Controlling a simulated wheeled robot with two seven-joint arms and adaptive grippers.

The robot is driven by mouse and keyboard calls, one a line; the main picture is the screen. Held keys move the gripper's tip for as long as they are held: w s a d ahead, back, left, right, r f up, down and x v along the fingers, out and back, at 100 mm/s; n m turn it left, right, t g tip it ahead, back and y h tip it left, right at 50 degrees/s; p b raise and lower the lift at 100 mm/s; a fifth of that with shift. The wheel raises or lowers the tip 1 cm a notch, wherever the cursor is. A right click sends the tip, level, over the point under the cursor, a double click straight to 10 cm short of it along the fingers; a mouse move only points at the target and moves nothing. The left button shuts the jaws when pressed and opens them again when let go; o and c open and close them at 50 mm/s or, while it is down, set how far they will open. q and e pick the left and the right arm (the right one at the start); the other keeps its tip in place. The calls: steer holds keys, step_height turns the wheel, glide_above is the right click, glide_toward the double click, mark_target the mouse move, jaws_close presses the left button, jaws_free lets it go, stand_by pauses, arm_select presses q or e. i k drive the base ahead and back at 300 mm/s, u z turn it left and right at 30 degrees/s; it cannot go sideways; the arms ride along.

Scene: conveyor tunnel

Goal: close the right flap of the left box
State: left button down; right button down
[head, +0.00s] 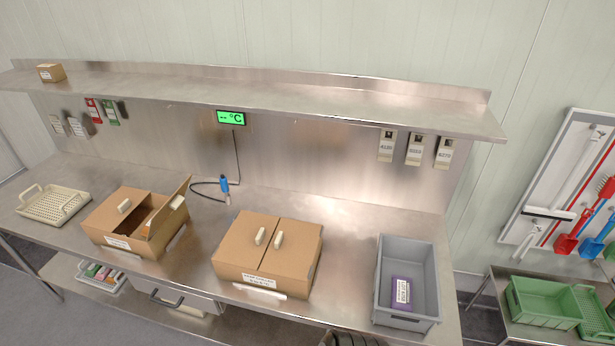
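The left box (125,243) is a brown cardboard carton with a white label, on the steel table at the left. Its left flap (112,212) lies flat and carries a white handle. Its right flap (171,215) stands up steeply along the right side, with a white handle near its upper part. A dark gap shows the inside between the flaps; the contents cannot be made out.
A second carton (240,279) with both flaps down stands mid-table. A grey crate (430,270) holding a purple packet (401,292) is at right. A cream basket (40,215) is at far left. A blue probe (224,184) lies behind the boxes. A steel shelf (280,95) hangs above.

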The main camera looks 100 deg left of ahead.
mark_target(175, 201)
steer(key=u, duration=4.4)
